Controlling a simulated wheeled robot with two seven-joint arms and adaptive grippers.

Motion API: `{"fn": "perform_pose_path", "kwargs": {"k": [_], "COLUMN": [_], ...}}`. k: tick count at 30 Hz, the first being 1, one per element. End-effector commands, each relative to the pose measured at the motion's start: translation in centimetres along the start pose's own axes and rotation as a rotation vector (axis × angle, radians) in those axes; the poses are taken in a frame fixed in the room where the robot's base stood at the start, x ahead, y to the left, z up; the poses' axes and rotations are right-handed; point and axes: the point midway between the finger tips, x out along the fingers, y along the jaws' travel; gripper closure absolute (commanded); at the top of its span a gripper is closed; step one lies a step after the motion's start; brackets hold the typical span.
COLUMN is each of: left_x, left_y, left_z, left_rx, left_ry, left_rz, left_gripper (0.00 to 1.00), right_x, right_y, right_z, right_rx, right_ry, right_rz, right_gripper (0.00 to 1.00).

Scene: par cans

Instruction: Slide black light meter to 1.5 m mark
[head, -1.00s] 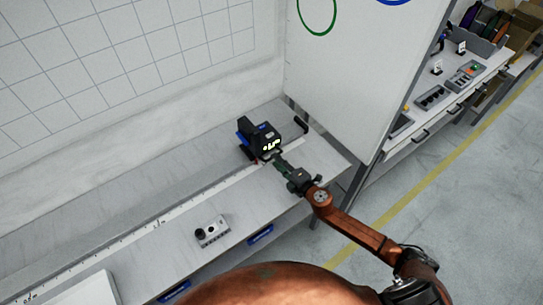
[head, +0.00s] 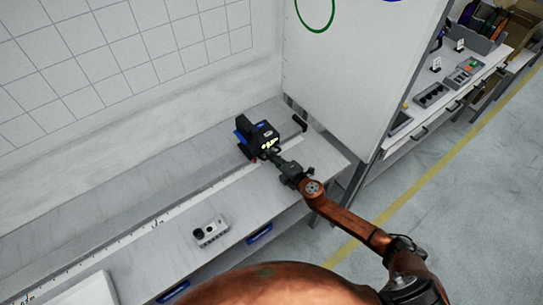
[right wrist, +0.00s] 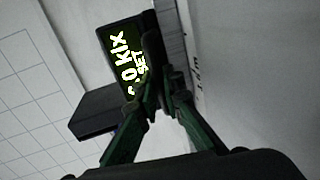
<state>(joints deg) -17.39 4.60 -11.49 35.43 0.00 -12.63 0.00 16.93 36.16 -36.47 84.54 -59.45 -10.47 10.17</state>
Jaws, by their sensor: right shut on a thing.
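The black light meter (head: 265,134) stands on the bench beside the far-right stretch of a white scale strip (head: 205,192). Its lit face points toward my right arm, and blue shows on its side. My right gripper (head: 273,156) reaches it from the lower right. In the right wrist view the meter (right wrist: 108,43) shows glowing text with "klx" and "SET". The green-sided fingers of my right gripper (right wrist: 160,85) are shut on a part low on the meter's front. The strip's printing is too small to read near the meter. My left gripper is not in view.
A small grey box with black knobs (head: 211,232) sits at the bench's front part. A black handle-like piece (head: 300,123) lies right of the meter. A white upright panel (head: 365,70) stands at the bench's right end. The bench left of the meter looks clear along the strip.

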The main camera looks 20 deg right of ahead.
Motion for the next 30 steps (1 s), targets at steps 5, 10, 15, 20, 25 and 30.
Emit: {"fn": "perform_pose_path", "kwargs": {"k": [5, 10, 15, 20, 25, 30], "left_x": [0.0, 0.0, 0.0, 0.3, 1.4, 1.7], "left_y": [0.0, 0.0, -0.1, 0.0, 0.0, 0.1], "left_z": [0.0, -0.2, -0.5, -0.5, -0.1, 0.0], "left_rx": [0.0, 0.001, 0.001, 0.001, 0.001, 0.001], "left_ry": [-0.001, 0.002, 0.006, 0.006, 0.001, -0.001], "left_rz": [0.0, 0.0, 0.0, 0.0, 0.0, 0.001], "left_gripper": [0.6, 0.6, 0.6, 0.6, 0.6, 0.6], "right_x": [0.0, 0.0, 0.0, 0.0, 0.1, 0.0], "right_y": [-0.1, -0.1, -0.1, -0.2, -0.5, -0.2], "right_z": [0.0, 0.0, 0.0, 0.6, 3.3, 4.8], "right_rx": [0.0, 0.0, 0.0, 0.0, 0.0, 0.001], "right_ry": [0.0, 0.0, 0.0, -0.001, -0.004, -0.001], "right_rz": [-0.001, -0.001, -0.001, -0.002, -0.003, -0.002], "right_gripper": [1.0, 1.0, 1.0, 1.0, 1.0, 1.0]}}
